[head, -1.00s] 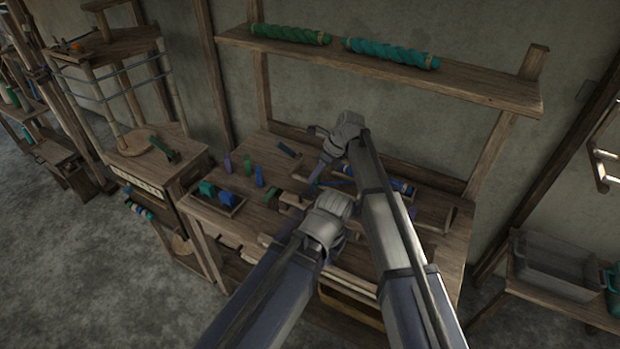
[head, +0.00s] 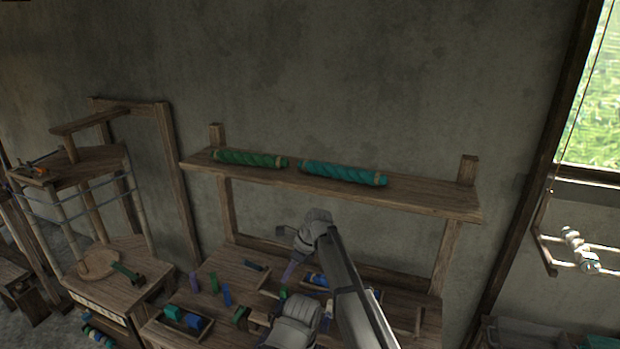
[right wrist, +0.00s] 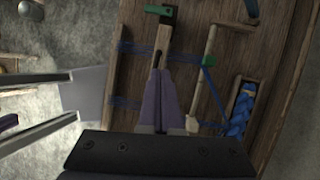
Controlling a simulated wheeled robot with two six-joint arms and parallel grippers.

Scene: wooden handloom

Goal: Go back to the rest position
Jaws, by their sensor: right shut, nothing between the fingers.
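My left arm's grey wrist (head: 295,312) is at the bottom edge of the head view, in front of the bench. The left fingers cannot be made out.
A shelf (head: 420,200) above the bench carries a green roll (head: 250,159) and a teal roll (head: 343,174). A small tray (head: 185,325) holds blocks at the bench's left. A wooden stand (head: 110,265) is further left. A window (head: 592,100) is at the right.

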